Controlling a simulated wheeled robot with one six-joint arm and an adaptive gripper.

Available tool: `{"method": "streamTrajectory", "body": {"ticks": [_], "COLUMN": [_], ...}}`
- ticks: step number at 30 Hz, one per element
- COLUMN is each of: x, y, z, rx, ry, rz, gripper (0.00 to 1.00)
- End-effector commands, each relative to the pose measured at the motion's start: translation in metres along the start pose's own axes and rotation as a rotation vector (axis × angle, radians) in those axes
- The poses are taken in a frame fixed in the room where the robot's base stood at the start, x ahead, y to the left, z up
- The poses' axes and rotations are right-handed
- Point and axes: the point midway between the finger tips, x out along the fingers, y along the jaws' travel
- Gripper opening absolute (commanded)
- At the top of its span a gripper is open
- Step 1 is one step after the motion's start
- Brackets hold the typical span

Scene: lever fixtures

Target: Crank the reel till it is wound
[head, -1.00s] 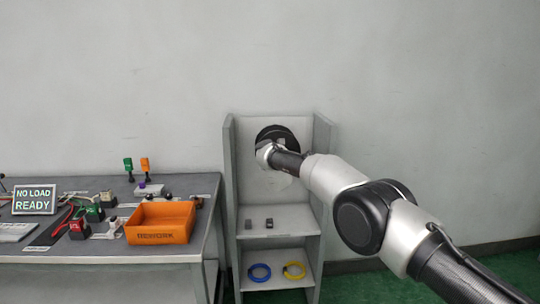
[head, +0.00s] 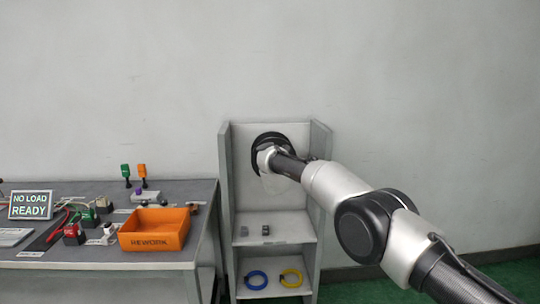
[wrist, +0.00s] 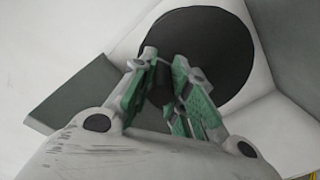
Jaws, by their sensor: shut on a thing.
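The reel (head: 271,138) is a black disc on the back panel of a grey shelf unit, mostly hidden by my arm in the head view. In the wrist view the reel (wrist: 215,50) is a large dark disc just beyond my gripper. My gripper (wrist: 168,85) has green-faced fingers and is shut on the dark crank handle (wrist: 162,78), which stands out from the disc between the fingers. Most of the handle is hidden by the fingers. In the head view my gripper is hidden behind my own wrist.
The grey shelf unit (head: 226,190) has upright side walls close to my wrist. On the left, a grey workbench (head: 90,266) carries an orange bin (head: 153,240) and a sign (head: 31,205).

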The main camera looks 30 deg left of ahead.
Motion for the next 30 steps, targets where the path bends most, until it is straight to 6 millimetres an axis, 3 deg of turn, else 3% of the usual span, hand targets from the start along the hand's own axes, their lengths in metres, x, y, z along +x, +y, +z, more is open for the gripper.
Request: {"method": "streamTrajectory", "body": {"ticks": [2, 3, 6, 13, 19, 26, 27, 28, 30], "x": [0.000, 0.000, 0.000, 0.001, 0.000, -0.001, -0.001, -0.002, -0.001], "y": [-0.001, -0.001, -0.001, 0.009, 0.047, 0.084, 0.088, 0.090, 0.091], "z": [0.001, 0.001, 0.001, 0.009, 0.032, 0.052, 0.053, 0.054, 0.055], "rx": [-0.001, -0.001, -0.002, 0.000, 0.002, 0.002, 0.001, 0.001, 0.000], "ry": [-0.002, -0.002, -0.002, -0.003, -0.005, -0.004, -0.004, -0.003, -0.001], "rz": [-0.001, -0.001, -0.001, -0.001, 0.005, 0.011, 0.012, 0.012, 0.010], "gripper": [0.00, 0.21, 0.37, 0.41, 0.41, 0.74, 0.75, 0.69, 0.50]}}
